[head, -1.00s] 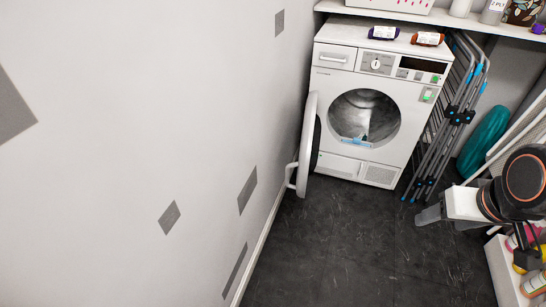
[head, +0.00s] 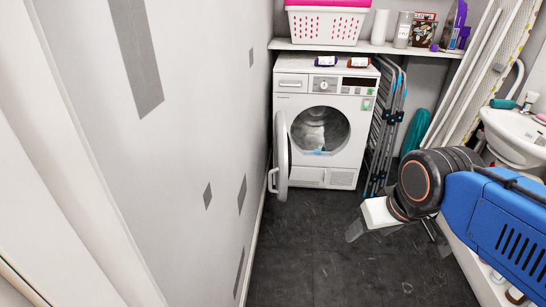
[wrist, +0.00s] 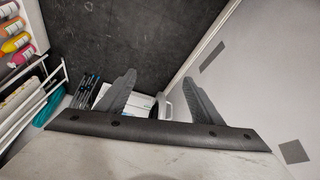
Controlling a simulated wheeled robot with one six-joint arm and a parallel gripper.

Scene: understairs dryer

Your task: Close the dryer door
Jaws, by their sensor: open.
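The white dryer (head: 343,171) stands against the back wall under a shelf, its round drum opening uncovered. Its door (head: 282,150) is swung wide open on the left, edge-on and close to the left wall, with a pale handle (head: 271,181) on it. My gripper (head: 398,238) is in front of the dryer, to the right of the door and well apart from it. Its fingers are spread and empty. In the wrist view my gripper (wrist: 159,78) partly hides the dryer (wrist: 140,103), which appears small between the fingers with the door (wrist: 164,106) beside it.
The left wall (head: 160,140) runs close by the door. A folded drying rack (head: 386,125) leans right of the dryer, with a teal object (head: 415,132) beyond it. A sink (head: 515,135) is at the right. The dark floor (head: 310,240) before the dryer is clear.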

